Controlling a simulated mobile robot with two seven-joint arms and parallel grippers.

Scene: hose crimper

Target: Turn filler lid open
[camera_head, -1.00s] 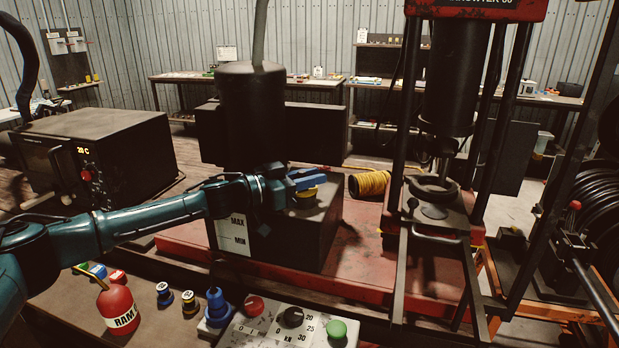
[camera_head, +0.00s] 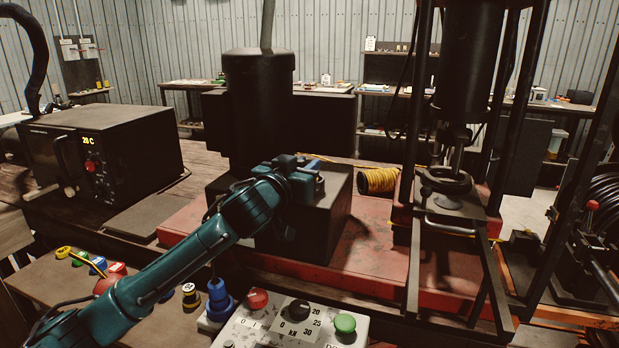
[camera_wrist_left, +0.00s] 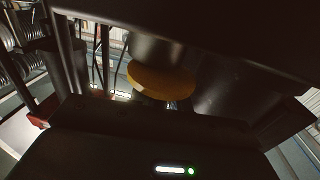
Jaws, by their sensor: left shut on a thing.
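The filler lid (camera_wrist_left: 160,80) is a yellow disc in the left wrist view. It sits against a grey neck (camera_wrist_left: 155,49) on the dark tank. In the head view my left gripper (camera_head: 307,180) is at the top of the black tank (camera_head: 305,230) and covers the lid. It is shut on the lid, though its fingertips are hard to make out. My left forearm hides the tank's front left side. My right gripper is in neither view.
A black motor cylinder (camera_head: 258,100) stands close behind my left gripper. The press (camera_head: 455,185) and a yellow rope coil (camera_head: 378,181) are to the right. A control panel (camera_head: 272,332) with coloured knobs is in front. An oven (camera_head: 95,160) is at left.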

